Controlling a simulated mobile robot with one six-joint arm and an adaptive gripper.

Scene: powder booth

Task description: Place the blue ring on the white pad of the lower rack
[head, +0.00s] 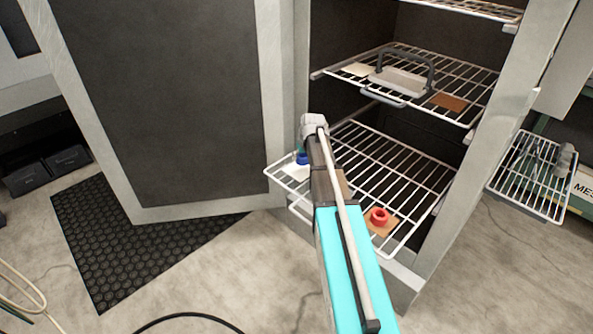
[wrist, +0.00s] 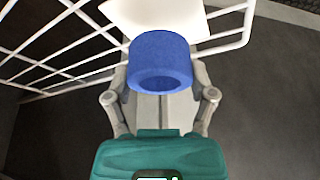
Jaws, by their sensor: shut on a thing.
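The blue ring (wrist: 160,62) is held between the fingers of my gripper (wrist: 161,80) in the wrist view. The ring hides most of the fingertips. The white pad (wrist: 150,16) shows just beyond the ring. In the head view the blue ring (head: 303,158) shows at the left front of the lower rack (head: 392,160), by the white pad (head: 295,172). My arm hides part of the pad and most of my gripper there. I cannot tell whether the ring touches the pad.
A red ring (head: 379,217) sits on a brown pad (head: 386,229) at the right front of the lower rack. The upper rack (head: 455,80) holds a grey handled block (head: 401,80), between a white pad and a brown pad. The open cabinet door (head: 165,95) stands left.

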